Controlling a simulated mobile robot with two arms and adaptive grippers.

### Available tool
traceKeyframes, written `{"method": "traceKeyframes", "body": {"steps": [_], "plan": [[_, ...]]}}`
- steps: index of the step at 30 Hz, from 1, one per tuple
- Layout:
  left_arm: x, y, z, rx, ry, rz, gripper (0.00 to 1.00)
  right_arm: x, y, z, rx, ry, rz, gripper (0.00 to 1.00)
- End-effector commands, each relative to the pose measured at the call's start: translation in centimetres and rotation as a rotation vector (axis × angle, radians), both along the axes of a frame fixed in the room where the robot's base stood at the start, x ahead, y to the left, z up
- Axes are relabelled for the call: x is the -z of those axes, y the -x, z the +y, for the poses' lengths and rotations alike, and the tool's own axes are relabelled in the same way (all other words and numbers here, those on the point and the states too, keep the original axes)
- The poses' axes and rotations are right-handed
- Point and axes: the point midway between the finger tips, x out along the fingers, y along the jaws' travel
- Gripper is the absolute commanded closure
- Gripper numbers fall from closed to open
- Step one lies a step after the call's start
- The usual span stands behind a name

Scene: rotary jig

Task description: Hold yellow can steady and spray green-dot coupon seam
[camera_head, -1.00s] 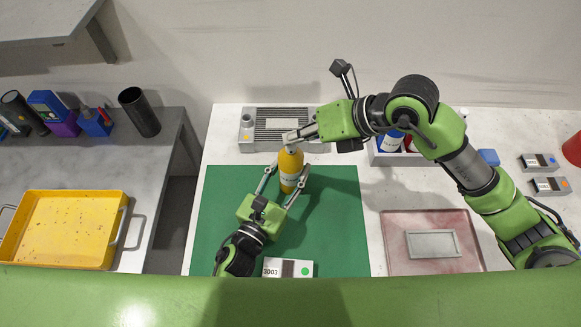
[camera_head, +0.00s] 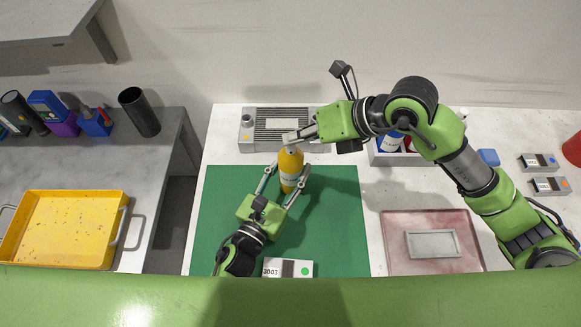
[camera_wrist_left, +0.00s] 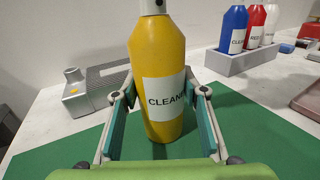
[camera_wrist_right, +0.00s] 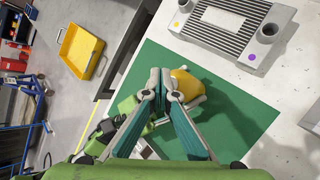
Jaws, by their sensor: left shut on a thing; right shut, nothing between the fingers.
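The yellow can (camera_head: 291,170) stands upright on the green mat (camera_head: 335,215), its label reading "CLEAN" in the left wrist view (camera_wrist_left: 160,75). My left gripper (camera_head: 286,188) is shut on the can, with a finger on each side of it. My right gripper (camera_head: 291,137) is shut and empty, its fingertips at the top of the can; I cannot tell whether they touch the nozzle. The right wrist view shows its closed fingers (camera_wrist_right: 160,80) in front of the yellow can (camera_wrist_right: 185,85). The green-dot coupon (camera_head: 288,268), marked 3003, lies at the mat's front edge, partly cut off by my body.
A grey ribbed unit (camera_head: 265,140) stands behind the mat. A rack (camera_head: 378,158) with blue, red and white bottles is at the back right. A pinkish tray (camera_head: 390,255) lies right of the mat. Two more coupons (camera_head: 540,161) (camera_head: 548,185) lie far right. A yellow tray (camera_head: 65,230) is left.

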Motion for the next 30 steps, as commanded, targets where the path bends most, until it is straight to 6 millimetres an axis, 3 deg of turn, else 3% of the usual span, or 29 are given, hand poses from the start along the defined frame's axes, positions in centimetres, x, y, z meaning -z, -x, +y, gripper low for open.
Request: {"method": "traceKeyframes", "body": {"steps": [14, 30], "plan": [[0.0, 0.0, 0.0, 0.001, 0.0, -0.001, 0.91, 0.9, 0.1, 0.0, -0.001, 0.004, 0.006, 1.0], [0.0, 0.0, 0.0, 0.0, 0.001, 0.0, 0.91, -0.2, 0.1, -0.1, 0.0, 0.003, 0.003, 1.0]]}}
